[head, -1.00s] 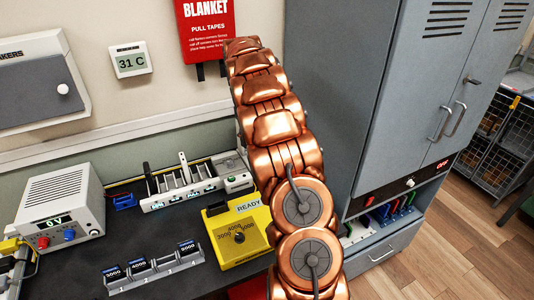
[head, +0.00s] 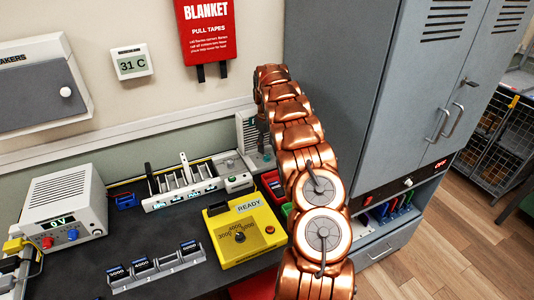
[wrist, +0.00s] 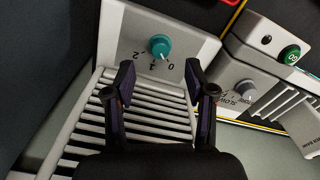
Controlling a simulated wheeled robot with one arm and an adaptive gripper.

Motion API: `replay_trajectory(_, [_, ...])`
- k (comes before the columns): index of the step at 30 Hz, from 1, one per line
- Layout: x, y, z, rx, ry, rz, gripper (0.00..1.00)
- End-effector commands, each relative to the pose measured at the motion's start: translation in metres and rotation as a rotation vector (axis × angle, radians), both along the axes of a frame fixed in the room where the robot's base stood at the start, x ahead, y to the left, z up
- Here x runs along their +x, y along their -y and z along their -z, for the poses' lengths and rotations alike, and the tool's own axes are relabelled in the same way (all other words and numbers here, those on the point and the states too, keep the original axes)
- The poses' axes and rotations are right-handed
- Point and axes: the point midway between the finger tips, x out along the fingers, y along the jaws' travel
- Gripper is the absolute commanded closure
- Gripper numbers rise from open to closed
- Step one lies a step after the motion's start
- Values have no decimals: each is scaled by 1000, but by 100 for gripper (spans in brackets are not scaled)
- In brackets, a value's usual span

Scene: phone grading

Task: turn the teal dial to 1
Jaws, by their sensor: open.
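The teal dial (wrist: 160,46) sits on a pale upright panel (wrist: 190,45) in the wrist view, with the marks 0, 1 and 2 along its lower side. Its small light pointer mark seems to face the 0 side. My gripper (wrist: 160,78) is open and empty. Its two dark fingertips are apart, one on each side below the dial, and do not appear to touch it. In the head view, the pale device (head: 245,130) stands at the back of the bench, partly behind my arm; the dial is hidden there.
In the head view, a yellow READY box (head: 240,232) is in front and a tall grey cabinet (head: 345,80) bounds the right.

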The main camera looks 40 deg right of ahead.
Motion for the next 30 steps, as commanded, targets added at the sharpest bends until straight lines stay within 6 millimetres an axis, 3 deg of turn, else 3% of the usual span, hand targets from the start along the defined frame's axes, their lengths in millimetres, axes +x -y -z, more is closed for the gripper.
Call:
replay_trajectory(9, [-2, -1, 44, 6, -5, 2, 45])
replay_trajectory(19, [-1, 0, 51, 2, -1, 2, 45])
replay_trajectory(30, [-1, 0, 51, 2, -1, 1, 83])
